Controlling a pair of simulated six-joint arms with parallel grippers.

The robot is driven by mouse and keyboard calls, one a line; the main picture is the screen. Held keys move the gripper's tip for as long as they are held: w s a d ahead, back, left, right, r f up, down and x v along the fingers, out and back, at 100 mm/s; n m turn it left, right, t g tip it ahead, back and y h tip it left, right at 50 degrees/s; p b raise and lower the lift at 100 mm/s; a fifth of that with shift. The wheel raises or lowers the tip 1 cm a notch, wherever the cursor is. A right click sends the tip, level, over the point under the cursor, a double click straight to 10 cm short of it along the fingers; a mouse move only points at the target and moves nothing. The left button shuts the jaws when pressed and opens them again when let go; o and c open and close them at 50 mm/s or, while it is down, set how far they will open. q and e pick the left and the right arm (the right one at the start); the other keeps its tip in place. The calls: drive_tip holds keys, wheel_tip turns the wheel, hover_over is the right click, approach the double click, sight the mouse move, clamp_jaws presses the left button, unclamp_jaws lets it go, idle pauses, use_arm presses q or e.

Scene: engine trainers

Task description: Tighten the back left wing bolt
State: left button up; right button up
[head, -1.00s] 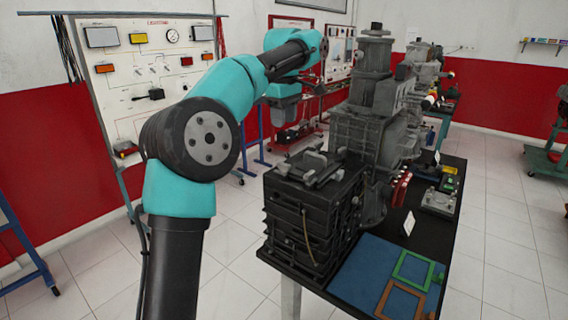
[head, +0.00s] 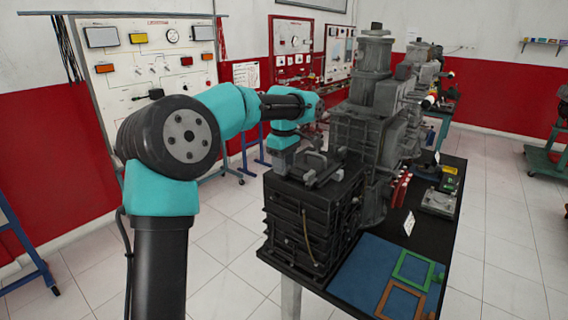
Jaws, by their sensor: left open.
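A black ribbed engine block (head: 310,225) stands on the near end of the dark table, with a grey clamp-like fitting with wing-shaped pieces (head: 316,160) on its top. My left arm reaches over from the left, and my left gripper (head: 284,163) points down at the back left corner of the block's top. It is open. The back left wing bolt is small and I cannot make it out clearly beside the gripper. I cannot tell whether the fingers touch it. My right gripper is not in view.
A tall grey engine (head: 370,125) stands right behind the block, close to my left wrist. A blue mat (head: 365,275) with a green frame (head: 412,268) and an orange frame (head: 400,300) lies at the right. Wall training panels (head: 150,60) stand at the left.

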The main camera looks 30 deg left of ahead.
use_arm(q)
drive_tip(key=shift+f, duration=0.15)
drive_tip(key=shift+c, duration=0.3)
clamp_jaws()
drive_tip(key=shift+m, duration=0.4)
drive_tip(key=m, duration=0.8)
drive_tip(key=shift+m, duration=0.4)
drive_tip(key=m, duration=0.4)
drive_tip(key=shift+m, duration=2.2)
